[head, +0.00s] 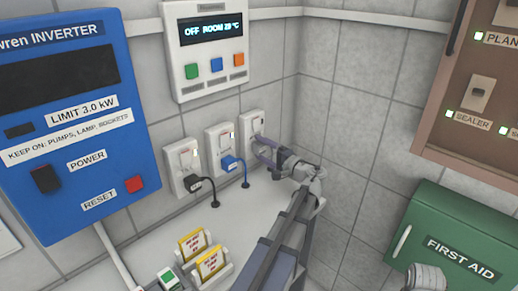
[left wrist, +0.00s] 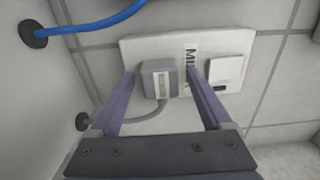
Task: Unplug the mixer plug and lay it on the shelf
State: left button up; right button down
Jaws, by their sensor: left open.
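The mixer plug (left wrist: 160,79) is a small grey block with a pale label. It sits in the rightmost wall socket (head: 250,122), whose plate (left wrist: 222,48) shows a partly hidden "MI" label and a white switch. Its grey cable runs to a grommet in the white shelf (head: 266,222). My left gripper (head: 262,148) is at this socket; in the left wrist view its open fingers (left wrist: 160,88) stand on either side of the plug, with visible gaps. In the head view the gripper mostly hides the plug.
Two sockets to the left hold a black plug (head: 195,184) and a blue plug (head: 231,163), with cables down to the shelf. Yellow-and-white cards (head: 209,262) stand at the shelf front. A blue inverter (head: 70,170) and green first aid box (head: 455,235) flank the area.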

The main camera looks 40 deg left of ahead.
aim_at(263, 149)
dwell(0.6)
pick_arm(q)
grip_shut()
dwell(0.5)
jog(key=shift+d, duration=0.1)
jog(key=shift+s+d, duration=0.15)
jog(key=shift+d, duration=1.3)
jog(key=shift+s+d, duration=0.1)
jog(key=shift+d, duration=1.3)
jog(key=shift+r, duration=0.15)
